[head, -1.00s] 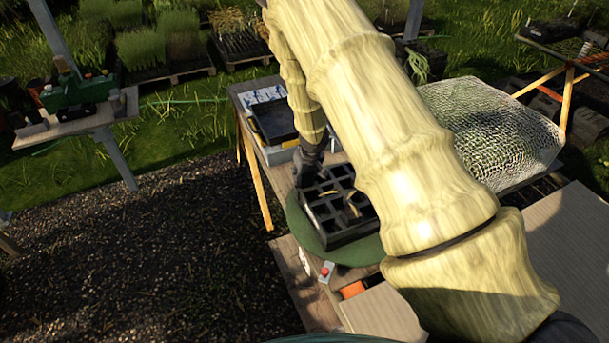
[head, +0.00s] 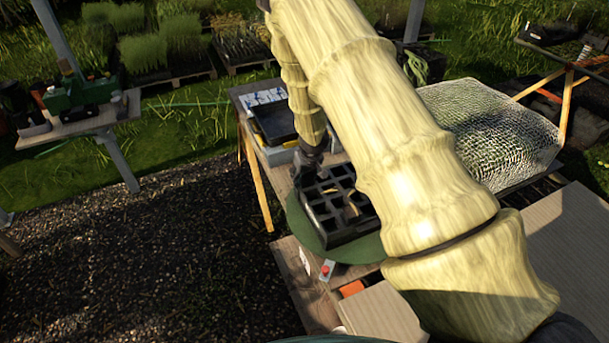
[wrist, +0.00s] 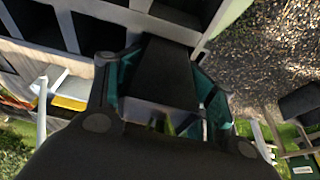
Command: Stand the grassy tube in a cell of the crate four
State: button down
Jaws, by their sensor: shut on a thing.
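My gripper (wrist: 165,88) is shut on a dark, tapered square tube (wrist: 168,72). A little green shows at the tube's near end, so it looks like the grassy tube. In the head view my gripper (head: 305,172) is at the back left corner of a black crate (head: 345,238) with several square cells. The crate sits on a round green disc (head: 365,252). Its cells also show at the top of the wrist view, beyond the tube's far end. I cannot tell whether that end is over or inside a cell. No crate number is readable.
Trays (head: 275,125) are stacked behind the crate. A mesh-covered bed (head: 490,130) lies to the right. A red button (head: 325,271) is in front of the disc. Gravel ground (head: 130,250) is open at left. My arm hides the crate's right side.

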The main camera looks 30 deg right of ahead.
aim_at(305, 184)
jog(key=f, duration=0.1)
jog(key=s+f, duration=0.1)
jog(key=shift+s+a+f, duration=0.25)
jog(key=shift+s+f, duration=0.05)
jog(key=shift+f, duration=0.1)
jog(key=c, duration=2)
grip_release()
jog(key=shift+w+f, duration=0.1)
jog(key=shift+f, duration=0.05)
jog(key=shift+c, duration=0.2)
jog(key=o, duration=1.4)
jog(key=shift+w+f, duration=0.15)
jog(key=o, duration=0.6)
jog(key=shift+w+d+f, duration=0.15)
jog(key=shift+w+f, duration=0.05)
jog(key=shift+o, duration=0.2)
jog(key=shift+d+r, duration=0.15)
jog(key=shift+r, duration=0.55)
jog(key=v, duration=1.1)
jog(key=shift+w+r+p, duration=0.25)
jog(key=shift+p, duration=0.05)
